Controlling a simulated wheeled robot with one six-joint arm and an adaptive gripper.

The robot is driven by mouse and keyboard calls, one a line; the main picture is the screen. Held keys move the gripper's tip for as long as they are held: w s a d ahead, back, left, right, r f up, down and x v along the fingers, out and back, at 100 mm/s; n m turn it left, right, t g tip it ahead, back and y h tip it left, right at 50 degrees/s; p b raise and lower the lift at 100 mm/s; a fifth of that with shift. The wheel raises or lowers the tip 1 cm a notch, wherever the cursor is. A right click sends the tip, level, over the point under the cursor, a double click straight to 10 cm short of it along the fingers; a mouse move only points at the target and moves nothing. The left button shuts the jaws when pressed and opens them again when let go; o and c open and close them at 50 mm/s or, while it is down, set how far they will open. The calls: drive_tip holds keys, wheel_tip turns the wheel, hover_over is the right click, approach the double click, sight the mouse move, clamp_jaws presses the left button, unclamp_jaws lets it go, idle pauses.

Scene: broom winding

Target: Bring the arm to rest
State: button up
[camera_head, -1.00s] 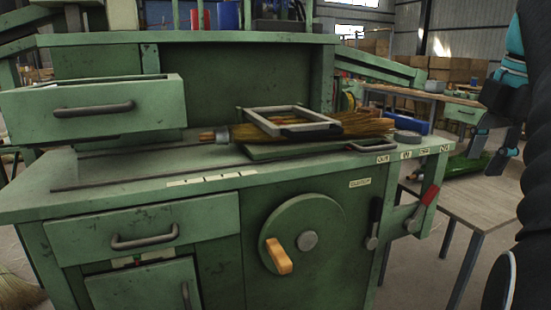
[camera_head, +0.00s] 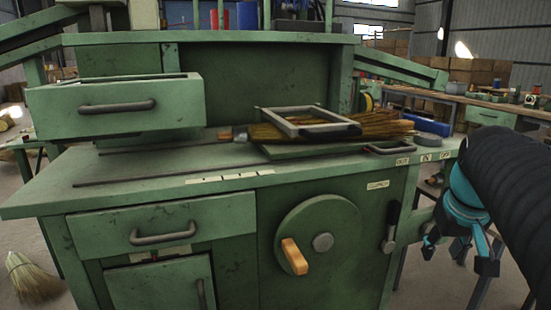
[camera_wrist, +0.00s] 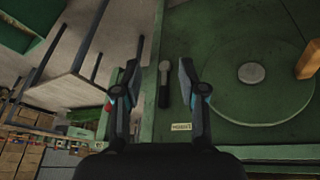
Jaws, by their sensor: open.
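My gripper (camera_head: 460,257) hangs at the right end of the green bench, in front of the wooden side table, with its fingers pointing down. In the wrist view my gripper (camera_wrist: 158,85) is open with nothing between its fingers. A dark lever (camera_wrist: 164,82) on the bench front shows in the gap between them, farther off. In the head view this lever (camera_head: 391,228) is just left of the gripper. My black arm comes in from the right edge and hides part of the bench's right end.
The green bench (camera_head: 110,183) carries a broom (camera_head: 385,126) lying under a metal frame (camera_head: 305,122). A round disc with an orange handle (camera_head: 295,256) is on its front. An upper drawer (camera_head: 120,107) juts out.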

drive_tip(key=s+a+f+n+y, duration=0.1)
drive_tip(key=s+a+f, duration=0.3)
drive_tip(key=a, duration=0.5)
drive_tip(key=s+a+f+n+t, duration=0.1)
drive_tip(key=s+a+f, duration=0.4)
drive_tip(key=a, duration=0.4)
drive_tip(key=shift+f+t+y, duration=0.3)
drive_tip(key=shift+f+y, duration=0.1)
drive_tip(key=shift+f, duration=0.3)
drive_tip(key=shift+o, duration=0.2)
